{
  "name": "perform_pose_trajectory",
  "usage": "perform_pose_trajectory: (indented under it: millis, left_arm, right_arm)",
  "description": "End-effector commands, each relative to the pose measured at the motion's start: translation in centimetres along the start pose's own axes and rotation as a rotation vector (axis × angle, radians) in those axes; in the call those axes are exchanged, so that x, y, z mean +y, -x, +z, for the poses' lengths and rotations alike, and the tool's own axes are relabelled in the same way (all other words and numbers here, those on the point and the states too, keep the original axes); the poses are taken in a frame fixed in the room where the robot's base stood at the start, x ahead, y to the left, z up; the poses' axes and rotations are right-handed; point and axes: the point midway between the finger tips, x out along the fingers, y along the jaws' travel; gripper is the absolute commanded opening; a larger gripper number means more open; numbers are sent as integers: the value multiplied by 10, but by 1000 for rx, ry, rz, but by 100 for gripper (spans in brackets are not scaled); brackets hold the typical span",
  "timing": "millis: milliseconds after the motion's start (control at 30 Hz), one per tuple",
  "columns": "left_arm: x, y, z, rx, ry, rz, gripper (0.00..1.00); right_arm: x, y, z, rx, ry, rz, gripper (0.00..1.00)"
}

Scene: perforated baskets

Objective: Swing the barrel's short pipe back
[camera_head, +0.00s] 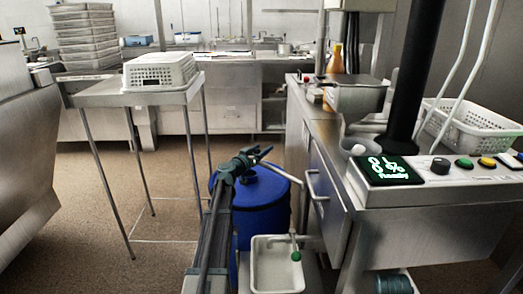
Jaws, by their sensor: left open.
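The blue barrel (262,200) stands on the floor in the middle, partly hidden behind my left arm. A thin grey pipe (284,174) runs from near the barrel's top to the right, then bends down. Its lower end has a green tip (297,256) over the white tray (257,283). My left gripper (261,154) is open above the barrel's top, close to the pipe's upper end. I cannot tell whether it touches the pipe. My right gripper is not in view.
A steel counter with a control panel (440,179) and a lit display stands at the right, close to the pipe. A white perforated basket (160,72) sits on a steel table at the left. The floor (165,200) between that table and the barrel is clear.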

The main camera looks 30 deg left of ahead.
Motion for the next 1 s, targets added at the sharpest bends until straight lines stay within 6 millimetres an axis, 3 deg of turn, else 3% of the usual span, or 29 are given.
perform_pose_trajectory:
  millis: [67, 400, 1000]
  left_arm:
    - [0, 0, 0, 0, 0, 0, 60]
    - [0, 0, 0, 0, 0, 0, 0]
    - [0, 0, 0, 0, 0, 0, 0]
  right_arm:
    - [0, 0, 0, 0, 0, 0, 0]
    - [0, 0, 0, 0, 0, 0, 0]
    - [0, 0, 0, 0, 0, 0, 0]
